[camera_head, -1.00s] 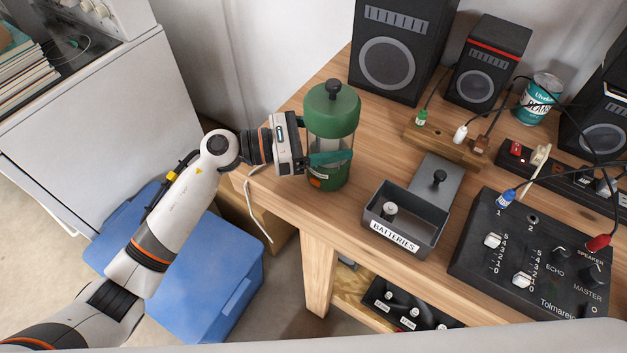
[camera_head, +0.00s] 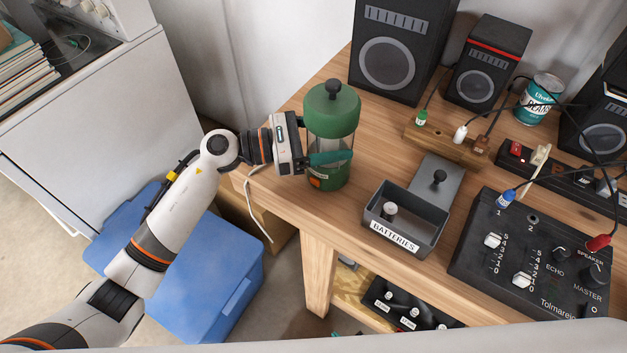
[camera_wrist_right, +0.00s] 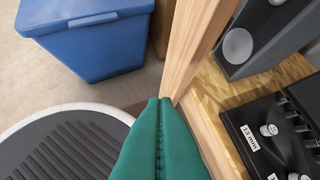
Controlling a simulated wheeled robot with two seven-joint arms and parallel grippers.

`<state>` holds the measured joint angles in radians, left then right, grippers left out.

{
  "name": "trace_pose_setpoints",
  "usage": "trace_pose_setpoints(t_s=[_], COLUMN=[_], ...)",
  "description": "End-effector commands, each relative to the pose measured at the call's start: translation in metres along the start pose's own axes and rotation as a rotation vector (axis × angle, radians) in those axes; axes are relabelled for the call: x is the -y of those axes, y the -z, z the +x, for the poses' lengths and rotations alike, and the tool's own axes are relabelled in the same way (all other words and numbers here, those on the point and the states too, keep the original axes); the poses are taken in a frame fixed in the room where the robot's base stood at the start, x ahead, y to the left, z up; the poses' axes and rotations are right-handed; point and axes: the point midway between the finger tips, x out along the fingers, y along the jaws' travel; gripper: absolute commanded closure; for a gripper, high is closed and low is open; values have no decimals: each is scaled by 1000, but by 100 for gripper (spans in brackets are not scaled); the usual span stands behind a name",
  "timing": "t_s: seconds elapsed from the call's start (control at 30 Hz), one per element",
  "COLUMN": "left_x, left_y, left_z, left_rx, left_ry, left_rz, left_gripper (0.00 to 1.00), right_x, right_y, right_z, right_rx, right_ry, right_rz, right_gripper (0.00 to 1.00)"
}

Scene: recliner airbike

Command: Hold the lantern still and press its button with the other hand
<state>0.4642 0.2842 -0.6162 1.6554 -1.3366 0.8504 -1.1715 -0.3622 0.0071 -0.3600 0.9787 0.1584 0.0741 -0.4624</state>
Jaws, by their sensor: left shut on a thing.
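The green lantern (camera_head: 331,113) stands upright near the left edge of the wooden table, with a black knob on top and a clear middle. An orange button (camera_head: 315,183) shows low on its front side. My left gripper (camera_head: 328,158) is shut on the lantern around its middle, coming from the left. My right gripper (camera_wrist_right: 160,105) fills the lower middle of the right wrist view, its two teal fingers together with nothing seen between them. It is low beside the table leg, well below the lantern; only a teal tip shows at the head view's bottom edge.
A batteries box (camera_head: 378,238) stands right of the lantern, with a mixer (camera_head: 470,262) beyond it. Speakers (camera_head: 392,50) stand behind. A table leg (camera_wrist_right: 185,50) and a lower shelf with a black device (camera_wrist_right: 262,140) are near my right gripper. A blue bin (camera_head: 215,275) stands left.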

Motion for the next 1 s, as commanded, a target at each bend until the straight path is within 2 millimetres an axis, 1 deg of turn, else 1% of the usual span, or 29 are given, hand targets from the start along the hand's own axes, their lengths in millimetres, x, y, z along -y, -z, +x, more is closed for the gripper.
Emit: trace_pose_setpoints(t_s=[0.03, 0.07, 0.1, 0.17, 0.2, 0.27, 0.3, 0.37, 0.4, 0.47, 0.5, 0.57, 0.6, 0.67, 0.7, 0.8, 0.9, 1.0], left_x=[0, 0, 0, 0, 0, 0, 0, 0, 0, 0, 0, 0, 0, 0, 0, 0, 0, 0], left_y=[0, 0, 0, 0, 0, 0, 0, 0, 0, 0, 0, 0, 0, 0, 0, 0, 0, 0], left_z=[0, 0, 0, 0, 0, 0, 0, 0, 0, 0, 0, 0, 0, 0, 0, 0, 0, 0], left_rx=[0, 0, 0, 0, 0, 0, 0, 0, 0, 0, 0, 0, 0, 0, 0, 0, 0, 0], left_ry=[0, 0, 0, 0, 0, 0, 0, 0, 0, 0, 0, 0, 0, 0, 0, 0, 0, 0], left_rz=[-1, -1, -1, -1, -1, -1, -1, -1, -1, -1, -1, -1, -1, -1, -1, -1, -1, -1], left_gripper=[42, 42, 42, 42, 42, 42, 42, 42, 42, 42, 42, 42, 42, 42, 42, 42, 42, 42], right_x=[-6, -8, -12, -16, -20, -23, -25, -28, -29, -31, -31, -31, -30, -29, -26, -20, -14, -9], right_y=[-27, -42, -62, -91, -110, -139, -158, -187, -205, -231, -249, -275, -291, -314, -328, -359, -381, -394], right_z=[0, -1, -3, -7, -11, -19, -24, -35, -43, -56, -66, -82, -93, -111, -124, -154, -181, -200], right_rx=[69, 108, 159, 234, 284, 357, 406, 476, 521, 587, 630, 692, 731, 785, 818, 886, 930, 956], right_ry=[7, 14, 24, 43, 58, 85, 105, 139, 164, 206, 236, 286, 322, 377, 416, 513, 596, 658], right_rz=[-27, -44, -67, -97, -117, -144, -161, -182, -195, -212, -220, -230, -234, -238, -236, -229, -217, -204], right_gripper=[100, 100, 100, 100, 100, 100, 100, 100, 100, 100, 100, 100, 100, 100, 100, 100, 100, 100])
